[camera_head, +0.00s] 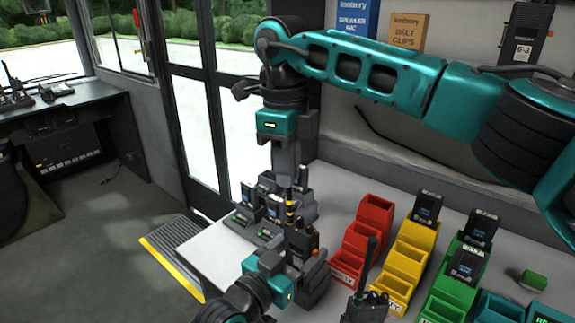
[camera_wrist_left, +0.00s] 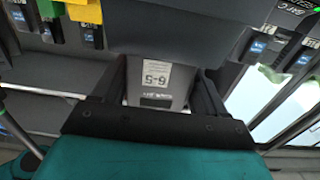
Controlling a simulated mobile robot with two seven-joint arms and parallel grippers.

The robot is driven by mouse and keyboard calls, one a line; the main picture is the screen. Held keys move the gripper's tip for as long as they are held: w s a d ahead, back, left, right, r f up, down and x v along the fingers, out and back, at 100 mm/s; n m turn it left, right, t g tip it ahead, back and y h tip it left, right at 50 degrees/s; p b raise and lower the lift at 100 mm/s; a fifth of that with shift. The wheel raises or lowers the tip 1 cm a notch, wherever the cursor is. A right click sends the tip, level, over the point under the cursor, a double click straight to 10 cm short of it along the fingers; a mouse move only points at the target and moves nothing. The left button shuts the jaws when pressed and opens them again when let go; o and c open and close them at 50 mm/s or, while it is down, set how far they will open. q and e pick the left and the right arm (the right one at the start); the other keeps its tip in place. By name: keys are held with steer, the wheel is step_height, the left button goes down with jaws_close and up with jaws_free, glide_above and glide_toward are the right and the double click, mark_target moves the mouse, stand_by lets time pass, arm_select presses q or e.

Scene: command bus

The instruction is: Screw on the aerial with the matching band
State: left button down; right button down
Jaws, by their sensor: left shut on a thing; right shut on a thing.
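My left gripper (camera_head: 304,268), low in the head view, is shut on a dark handheld radio (camera_head: 300,240). In the left wrist view the radio (camera_wrist_left: 158,82) sits between the two fingers and shows a white label reading 6-5. My right gripper (camera_head: 287,180) points down from above and is shut on a thin black aerial with a yellow band (camera_head: 290,207). The aerial stands roughly upright over the top of the radio. I cannot tell whether its lower end touches the radio.
A charger with several radios (camera_head: 262,212) stands close behind my grippers. Red bins (camera_head: 368,228), yellow bins (camera_head: 408,258) and green bins (camera_head: 452,285) stand to the right, some holding radios. Another radio with an aerial (camera_head: 366,300) stands at the front. The white tabletop (camera_head: 215,255) is clear at left.

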steer(key=m, duration=0.5)
steer(key=shift+m, duration=0.4)
steer(key=m, duration=0.3)
steer(key=shift+d+m, duration=0.1)
steer(key=shift+m, duration=0.2)
steer(key=m, duration=0.5)
steer(key=shift+m, duration=0.3)
steer(key=m, duration=0.9)
steer(key=shift+s, duration=0.1)
steer(key=m, duration=1.1)
steer(key=c, duration=1.2)
jaws_free()
